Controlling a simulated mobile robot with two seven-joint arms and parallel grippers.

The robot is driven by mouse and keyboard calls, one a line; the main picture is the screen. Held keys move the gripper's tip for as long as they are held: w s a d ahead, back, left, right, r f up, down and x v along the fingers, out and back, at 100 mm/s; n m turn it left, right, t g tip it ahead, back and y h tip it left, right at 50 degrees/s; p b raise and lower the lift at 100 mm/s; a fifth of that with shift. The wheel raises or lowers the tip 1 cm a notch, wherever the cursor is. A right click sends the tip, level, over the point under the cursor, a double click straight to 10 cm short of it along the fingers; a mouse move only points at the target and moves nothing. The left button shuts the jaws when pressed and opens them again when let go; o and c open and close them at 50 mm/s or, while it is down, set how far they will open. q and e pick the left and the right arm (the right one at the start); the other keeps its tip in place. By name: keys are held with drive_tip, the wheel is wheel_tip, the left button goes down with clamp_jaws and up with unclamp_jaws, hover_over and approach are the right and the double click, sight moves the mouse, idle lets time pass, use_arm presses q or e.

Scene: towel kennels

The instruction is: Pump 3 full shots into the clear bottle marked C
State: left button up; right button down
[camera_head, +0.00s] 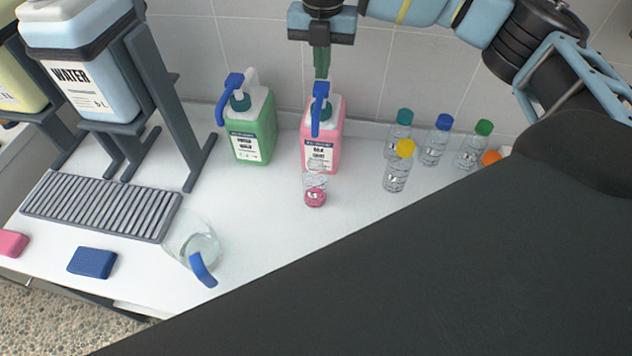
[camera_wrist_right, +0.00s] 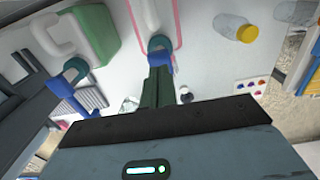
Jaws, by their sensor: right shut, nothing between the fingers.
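A clear bottle (camera_head: 315,190) with pink liquid in its bottom stands in front of the pink jug (camera_head: 337,130), under its blue pump spout; I cannot read a letter on it. The pink jug's blue pump head (camera_head: 320,90) also shows in the right wrist view (camera_wrist_right: 160,55). My right gripper (camera_head: 321,74) is shut and empty, pointing down with its green fingers (camera_wrist_right: 157,85) right over the pump head; I cannot tell whether they touch it. My left gripper is not in view.
A green jug (camera_head: 252,135) with a blue pump stands left of the pink jug. Several capped bottles stand right, one yellow-capped (camera_head: 397,168). A clear pitcher (camera_head: 192,243), a slatted drain tray (camera_head: 100,205) and a blue sponge (camera_head: 92,262) are at left. A dark shape covers the lower right.

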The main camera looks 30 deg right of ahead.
sight(322, 85)
drive_tip(key=shift+f, duration=0.15)
drive_tip(key=shift+f, duration=2.3)
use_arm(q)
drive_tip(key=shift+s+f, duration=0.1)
use_arm(e)
drive_tip(key=shift+r, duration=0.15)
drive_tip(key=shift+r+p, duration=0.9)
drive_tip(key=shift+r, duration=1.55)
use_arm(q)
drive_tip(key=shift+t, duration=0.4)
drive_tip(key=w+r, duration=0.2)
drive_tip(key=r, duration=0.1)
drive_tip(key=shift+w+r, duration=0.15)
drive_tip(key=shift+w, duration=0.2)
use_arm(e)
drive_tip(key=shift+f, duration=0.2)
